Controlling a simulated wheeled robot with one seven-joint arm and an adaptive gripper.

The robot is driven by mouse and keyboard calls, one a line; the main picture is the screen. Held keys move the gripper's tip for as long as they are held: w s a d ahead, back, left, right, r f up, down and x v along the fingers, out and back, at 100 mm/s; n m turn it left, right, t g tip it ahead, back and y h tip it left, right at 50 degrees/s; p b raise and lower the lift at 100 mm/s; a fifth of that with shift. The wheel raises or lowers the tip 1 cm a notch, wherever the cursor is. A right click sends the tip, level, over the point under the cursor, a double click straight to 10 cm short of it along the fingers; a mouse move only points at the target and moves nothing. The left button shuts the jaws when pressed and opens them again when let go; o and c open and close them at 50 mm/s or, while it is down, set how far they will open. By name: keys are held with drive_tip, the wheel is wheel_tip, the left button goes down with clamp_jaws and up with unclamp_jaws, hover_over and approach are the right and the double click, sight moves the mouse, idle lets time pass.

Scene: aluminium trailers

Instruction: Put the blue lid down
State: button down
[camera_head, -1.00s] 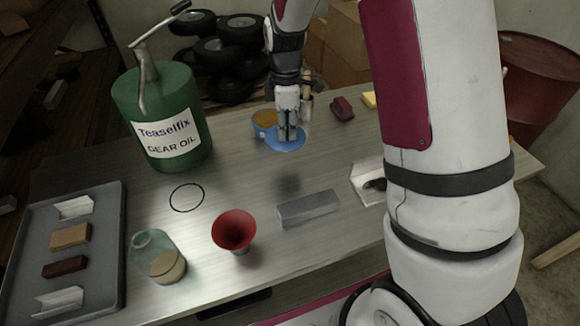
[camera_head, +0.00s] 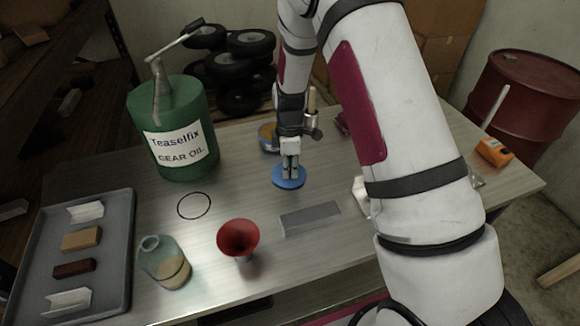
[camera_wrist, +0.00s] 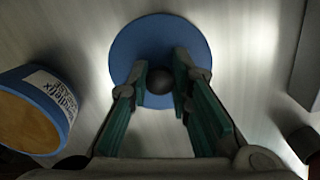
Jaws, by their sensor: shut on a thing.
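The blue lid (camera_head: 289,183) is a flat round disc with a dark round knob. My gripper (camera_head: 290,172) is above it in the head view, pointing down, with its fingertips at the knob. In the wrist view, my gripper (camera_wrist: 160,88) has its two green-padded fingers on either side of the knob, and the lid (camera_wrist: 130,45) spreads out beyond them. The gripper is shut on the knob. I cannot tell for sure how far the lid is above the table. The blue tin (camera_wrist: 55,88) with a label and tan contents is beside the lid; the arm partly hides it in the head view.
A thin black ring (camera_head: 194,206) marks the metal table. Bare tabletop lies between ring and lid.

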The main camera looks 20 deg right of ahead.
drive_tip(key=shift+f, duration=0.1)
drive_tip(key=c, duration=1.5)
unclamp_jaws()
drive_tip(key=shift+o, duration=0.2)
wheel_tip(320, 180, up, 12)
drive_tip(key=b, duration=0.2)
wheel_tip(320, 180, up, 9)
drive_tip(key=m+t, duration=0.1)
drive_tip(key=m, duration=0.2)
hover_over(290, 167)
drive_tip(key=s, duration=0.5)
drive_tip(key=s+r+m+t, duration=0.2)
drive_tip(key=s+r+m, duration=0.3)
drive_tip(key=s, duration=0.6)
drive_tip(key=s+r+m+t, duration=0.2)
drive_tip(key=s+r+m, duration=0.4)
drive_tip(key=s, duration=0.5)
drive_tip(key=shift+s+a+m, duration=0.15)
drive_tip(key=shift+s+m, duration=0.2)
drive_tip(key=shift+m, duration=0.15)
